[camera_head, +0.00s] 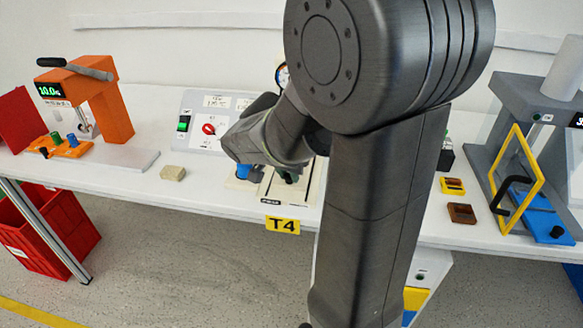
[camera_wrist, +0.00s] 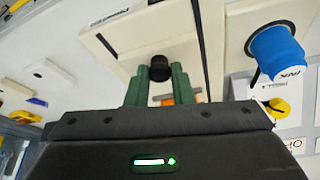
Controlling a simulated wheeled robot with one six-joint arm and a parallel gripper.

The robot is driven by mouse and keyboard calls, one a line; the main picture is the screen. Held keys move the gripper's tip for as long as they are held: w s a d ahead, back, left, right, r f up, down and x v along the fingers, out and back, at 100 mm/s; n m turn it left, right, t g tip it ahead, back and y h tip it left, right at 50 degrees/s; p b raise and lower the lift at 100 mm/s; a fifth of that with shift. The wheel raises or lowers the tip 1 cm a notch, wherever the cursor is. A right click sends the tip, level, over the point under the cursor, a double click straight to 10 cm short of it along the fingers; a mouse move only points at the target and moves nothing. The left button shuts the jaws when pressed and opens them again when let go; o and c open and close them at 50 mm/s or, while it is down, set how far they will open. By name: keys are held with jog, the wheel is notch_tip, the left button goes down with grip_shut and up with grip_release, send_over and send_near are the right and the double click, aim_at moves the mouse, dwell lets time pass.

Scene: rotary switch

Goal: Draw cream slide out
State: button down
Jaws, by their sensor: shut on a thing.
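The cream slide (camera_wrist: 150,35) is a flat cream piece with a black knob (camera_wrist: 159,68) near its end in the wrist view. My gripper (camera_wrist: 158,80) has green fingers, one on each side of the knob, and is shut on it. In the head view the cream slide (camera_head: 275,188) lies near the table's front edge, above the T4 label. My gripper (camera_head: 288,178) reaches down onto it there. My own arm hides much of the slide's right side and the area behind it.
A switch panel with a red knob (camera_head: 208,129) is behind. A beige block (camera_head: 173,173) lies to the left. An orange press (camera_head: 105,100) is far left, and a yellow frame (camera_head: 517,180) is at the right.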

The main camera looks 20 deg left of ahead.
jog(key=s, duration=0.2)
jog(key=s+d+b, duration=0.1)
jog(key=s, duration=0.4)
jog(key=shift+d+b, duration=0.35)
jog(key=c, duration=1.6)
grip_release()
jog(key=shift+s, duration=0.1)
jog(key=shift+c, duration=0.2)
jog(key=o, duration=0.4)
jog(key=shift+s, duration=0.15)
jog(key=p+v, duration=0.2)
jog(key=v, duration=1.1)
jog(key=shift+s+r+p, duration=0.15)
jog(key=shift+r+p, duration=0.2)
jog(key=shift+f, duration=0.1)
